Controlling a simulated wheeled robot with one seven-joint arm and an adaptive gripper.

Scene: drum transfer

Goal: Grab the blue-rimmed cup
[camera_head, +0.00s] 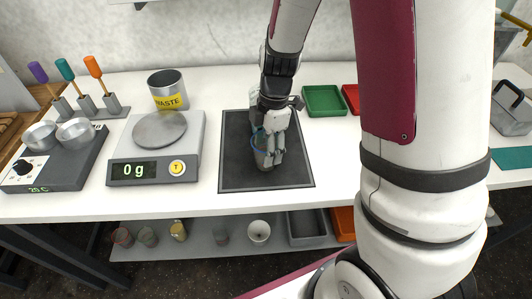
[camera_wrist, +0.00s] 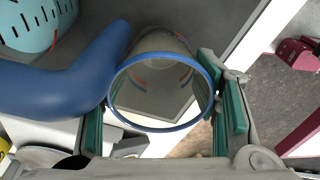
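The blue-rimmed cup (camera_wrist: 145,128) is clear-walled, with red marks on its side. In the wrist view its open mouth faces the camera, between the green pads of my gripper (camera_wrist: 166,118). The right pad lies very close to the rim and partly shows through the wall. The left pad is close too; whether both pads press on the cup is unclear. In the head view my gripper (camera_head: 269,151) points down over the dark mat (camera_head: 233,175), with the cup (camera_head: 263,158) low between its fingers, partly hidden. The cup looks upright.
A scale (camera_head: 193,155) reading 0 g and a waste can (camera_head: 168,87) stand left of the mat. Green (camera_head: 323,101) and red (camera_head: 351,97) trays lie right of it. A thick blue curved thing (camera_wrist: 60,85) lies beside the cup in the wrist view.

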